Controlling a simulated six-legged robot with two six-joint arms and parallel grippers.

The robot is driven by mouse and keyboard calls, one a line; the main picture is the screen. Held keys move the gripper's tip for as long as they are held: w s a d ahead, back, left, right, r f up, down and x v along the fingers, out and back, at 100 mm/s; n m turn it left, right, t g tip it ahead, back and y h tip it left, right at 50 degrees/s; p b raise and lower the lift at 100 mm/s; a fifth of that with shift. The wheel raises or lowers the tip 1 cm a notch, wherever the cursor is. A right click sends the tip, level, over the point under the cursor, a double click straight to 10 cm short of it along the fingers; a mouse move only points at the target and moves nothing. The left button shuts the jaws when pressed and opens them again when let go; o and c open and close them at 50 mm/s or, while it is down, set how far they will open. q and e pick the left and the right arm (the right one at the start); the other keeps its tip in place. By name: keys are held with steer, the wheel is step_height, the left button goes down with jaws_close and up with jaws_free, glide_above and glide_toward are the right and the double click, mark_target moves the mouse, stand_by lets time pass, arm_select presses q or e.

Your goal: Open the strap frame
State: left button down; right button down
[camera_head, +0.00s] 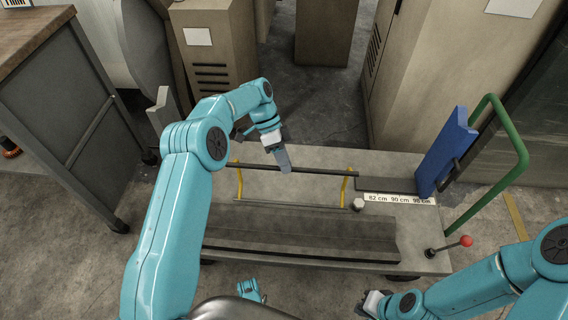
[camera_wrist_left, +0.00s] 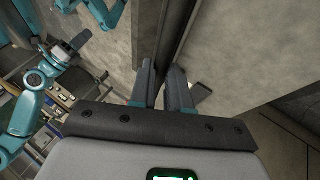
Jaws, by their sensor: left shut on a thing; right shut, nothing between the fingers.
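The strap frame is a dark bar (camera_head: 320,173) between two yellow side arms (camera_head: 344,190), over the grey cart top. The bar stands above a lower dark rail (camera_head: 290,205) parallel to it. My left gripper (camera_head: 284,162) reaches down from behind and is shut on the bar, a little left of its middle. In the left wrist view its two fingers (camera_wrist_left: 160,88) sit on either side of the dark bar (camera_wrist_left: 173,40). My right gripper (camera_head: 366,303) is shut and empty near the bottom edge of the head view, in front of the cart.
The cart (camera_head: 385,165) carries a dark channel (camera_head: 300,235) along its front and a length label (camera_head: 400,199). A blue plate (camera_head: 445,150), a green handle (camera_head: 521,150) and a red-knobbed lever (camera_head: 466,241) are at the right. A grey cabinet (camera_head: 70,120) stands left.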

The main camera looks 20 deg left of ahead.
arm_select(q)
steer(key=shift+s+f, duration=0.25)
steer(key=shift+f, duration=0.6)
steer(key=c, duration=1.2)
jaws_free()
steer(key=shift+f, duration=0.1)
steer(key=shift+o, duration=0.5)
steer(key=shift+w+a+f, duration=0.1)
steer(key=shift+w+f, duration=0.05)
steer(key=shift+w, duration=0.1)
steer(key=shift+s+r, duration=0.15)
steer(key=shift+r, duration=0.3)
steer(key=p+v, duration=0.2)
steer(key=v, duration=0.5)
steer(key=shift+p, duration=0.4)
steer(key=shift+r, duration=0.15)
